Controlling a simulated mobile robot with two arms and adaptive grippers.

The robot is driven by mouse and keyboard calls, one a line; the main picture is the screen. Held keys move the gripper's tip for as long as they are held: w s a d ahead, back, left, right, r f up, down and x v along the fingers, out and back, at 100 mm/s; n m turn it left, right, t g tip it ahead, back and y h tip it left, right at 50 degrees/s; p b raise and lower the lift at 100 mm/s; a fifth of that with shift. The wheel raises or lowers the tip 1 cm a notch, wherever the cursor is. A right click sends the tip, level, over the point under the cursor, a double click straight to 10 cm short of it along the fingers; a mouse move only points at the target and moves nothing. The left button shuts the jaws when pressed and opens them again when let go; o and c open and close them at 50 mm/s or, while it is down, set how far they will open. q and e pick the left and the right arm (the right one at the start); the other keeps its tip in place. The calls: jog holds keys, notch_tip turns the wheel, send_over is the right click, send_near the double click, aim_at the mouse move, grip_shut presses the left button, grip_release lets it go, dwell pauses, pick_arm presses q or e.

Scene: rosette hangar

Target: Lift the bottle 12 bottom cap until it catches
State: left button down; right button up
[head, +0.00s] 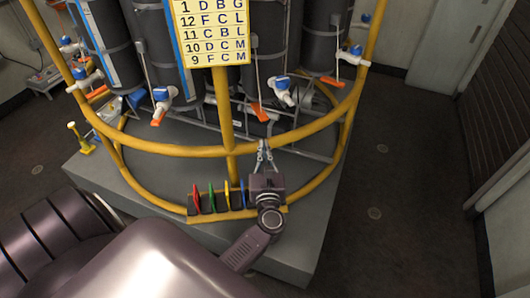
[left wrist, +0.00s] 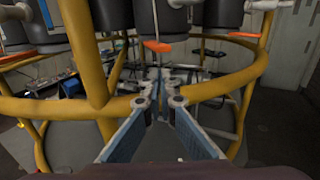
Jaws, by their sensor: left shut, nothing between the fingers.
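Several dark grey bottles (head: 270,35) stand upright in the yellow rosette frame in the head view. Orange parts, which may be bottom caps, show low among them; one (head: 259,112) is just above my left gripper in the picture. In the left wrist view an orange part (left wrist: 157,46) hangs under a dark bottle (left wrist: 155,17), above the fingertips. I cannot tell which bottle is number 12. My left gripper (head: 264,148) is shut and empty at the yellow ring, apart from the orange part; its fingers also show in the left wrist view (left wrist: 160,88). My right gripper is not in view.
A yellow upper ring (head: 180,151) and a central post (head: 224,110) stand close around my gripper. White valves with blue knobs (head: 282,88) stick out nearby. A lettered sign (head: 211,32) hangs above. Coloured tags (head: 211,198) sit at the lower ring. Floor at right is clear.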

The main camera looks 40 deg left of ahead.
pick_arm(q)
jog(key=b+x, duration=0.1)
jog(key=x, duration=0.6)
jog(key=shift+w+a, duration=0.1)
jog(key=shift+w, duration=0.15)
jog(key=shift+b+x, duration=0.35)
jog(key=shift+x, duration=0.75)
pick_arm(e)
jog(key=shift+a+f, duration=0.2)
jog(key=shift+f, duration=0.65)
pick_arm(q)
jog(key=shift+r, duration=0.25)
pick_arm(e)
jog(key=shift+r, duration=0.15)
